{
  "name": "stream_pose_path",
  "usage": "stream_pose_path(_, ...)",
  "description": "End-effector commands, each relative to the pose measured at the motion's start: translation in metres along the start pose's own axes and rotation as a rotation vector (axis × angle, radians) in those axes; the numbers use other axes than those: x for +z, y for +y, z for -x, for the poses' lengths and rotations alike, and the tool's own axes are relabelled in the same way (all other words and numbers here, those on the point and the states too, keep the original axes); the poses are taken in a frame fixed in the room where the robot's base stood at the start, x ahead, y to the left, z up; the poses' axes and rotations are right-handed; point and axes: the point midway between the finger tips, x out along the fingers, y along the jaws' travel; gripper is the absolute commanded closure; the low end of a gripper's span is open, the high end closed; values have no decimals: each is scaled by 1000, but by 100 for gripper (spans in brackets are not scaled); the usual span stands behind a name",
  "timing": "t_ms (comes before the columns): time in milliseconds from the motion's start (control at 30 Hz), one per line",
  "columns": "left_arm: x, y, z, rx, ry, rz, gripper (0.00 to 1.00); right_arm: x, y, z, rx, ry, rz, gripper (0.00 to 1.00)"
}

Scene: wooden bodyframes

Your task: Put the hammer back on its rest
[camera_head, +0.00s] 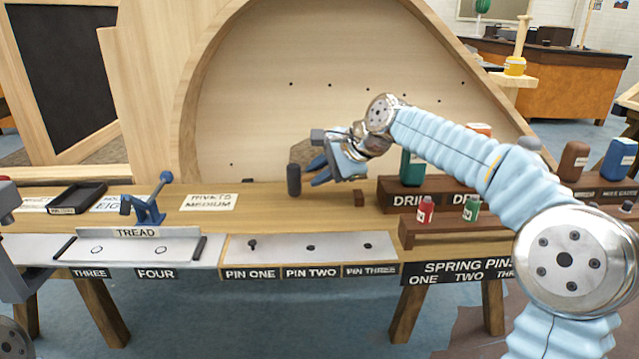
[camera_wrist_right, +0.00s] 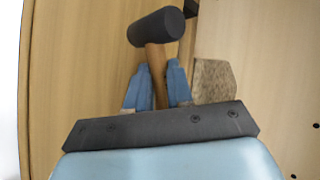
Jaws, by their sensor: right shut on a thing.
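The hammer has a black cylindrical head (camera_head: 293,180) and a wooden handle. My right gripper (camera_head: 322,172) is shut on its handle and holds it above the wooden bench, near the curved frame. In the right wrist view the black hammer head (camera_wrist_right: 160,27) is beyond the blue fingertips (camera_wrist_right: 153,85), with the handle between them. I cannot tell whether the head touches the bench. The lower handle is hidden by the gripper. I cannot make out the hammer's rest with certainty. My left gripper does not show.
A speckled brown block (camera_wrist_right: 213,82) is right beside the fingers in the wrist view. The dark stepped rack (camera_head: 400,192) with bottles is at right. A blue clamp (camera_head: 148,207) stands left.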

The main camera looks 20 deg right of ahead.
Motion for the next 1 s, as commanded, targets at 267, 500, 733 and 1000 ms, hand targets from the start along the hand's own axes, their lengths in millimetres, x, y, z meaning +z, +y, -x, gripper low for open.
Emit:
stream_pose_path(267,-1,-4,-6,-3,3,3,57,-4,15,-14,-2,0,1,100)
stream_pose_path(500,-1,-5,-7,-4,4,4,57,-6,18,-16,0,0,0,74)
stream_pose_path(733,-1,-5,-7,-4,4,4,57,-5,18,-16,0,0,0,53)
stream_pose_path(1000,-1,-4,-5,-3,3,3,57,-5,15,-10,-2,1,0,53)
